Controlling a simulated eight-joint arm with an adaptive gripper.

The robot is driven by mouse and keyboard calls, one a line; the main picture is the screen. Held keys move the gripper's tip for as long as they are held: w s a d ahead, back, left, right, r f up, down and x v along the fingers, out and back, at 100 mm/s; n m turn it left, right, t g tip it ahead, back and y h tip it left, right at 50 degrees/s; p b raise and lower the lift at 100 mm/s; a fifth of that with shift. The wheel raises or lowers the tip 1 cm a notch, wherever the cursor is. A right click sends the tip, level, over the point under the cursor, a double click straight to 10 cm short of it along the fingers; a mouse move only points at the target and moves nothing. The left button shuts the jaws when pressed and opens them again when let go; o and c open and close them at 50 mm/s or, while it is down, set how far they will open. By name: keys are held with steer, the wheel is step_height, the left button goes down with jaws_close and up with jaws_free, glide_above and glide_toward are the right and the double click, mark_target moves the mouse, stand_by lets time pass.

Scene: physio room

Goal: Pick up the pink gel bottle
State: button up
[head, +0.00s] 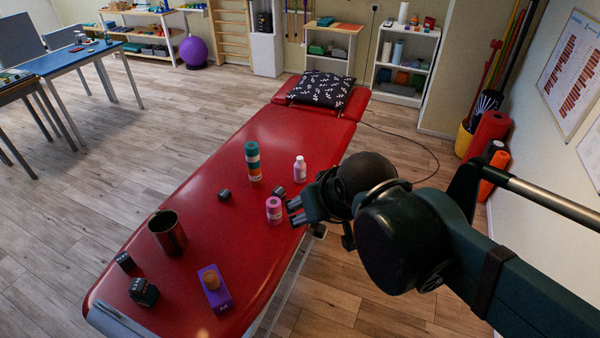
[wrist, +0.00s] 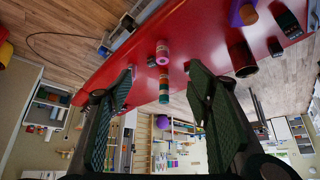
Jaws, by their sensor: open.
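The pink gel bottle (head: 300,170) stands upright on the red treatment table, pale pink with a white cap.
A tall teal and orange cylinder (head: 252,162) stands left of the bottle. Small dark blocks (head: 225,195) lie around, one (head: 279,192) close to the gripper. A metal cup (head: 168,234) and purple block (head: 215,290) are nearer. The table (head: 290,130) is clear toward the pillow (head: 322,88).

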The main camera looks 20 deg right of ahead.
steer(key=w+d+m+h+b, duration=0.1)
steer(key=w+d+m, duration=0.15)
steer(key=w, duration=1.15)
steer(key=m+g+h+b, duration=0.2)
steer(key=m+b, duration=0.1)
steer(key=m, duration=0.1)
glide_above(297, 167)
steer(key=s+a, duration=0.5)
steer(key=s, duration=0.5)
step_height(297, 167, down, 16)
steer(key=w+d+f, duration=0.1)
steer(key=w+f, duration=0.1)
steer(key=f, duration=0.2)
steer(key=w+d+f+m, duration=0.1)
steer(key=w+f, duration=0.2)
steer(key=f, duration=0.1)
steer(key=w+d+f+m+h+b, duration=0.1)
steer(key=w+f, duration=0.2)
steer(key=f, duration=0.1)
steer(key=shift+w+d+f+g, duration=0.2)
steer(key=shift+d+f+g, duration=0.1)
steer(key=shift+w+d+f, duration=0.15)
steer(key=shift+w+f, duration=0.1)
steer(key=shift+f, duration=0.3)
steer(key=shift+b+x, duration=0.3)
steer(key=shift+x, duration=0.95)
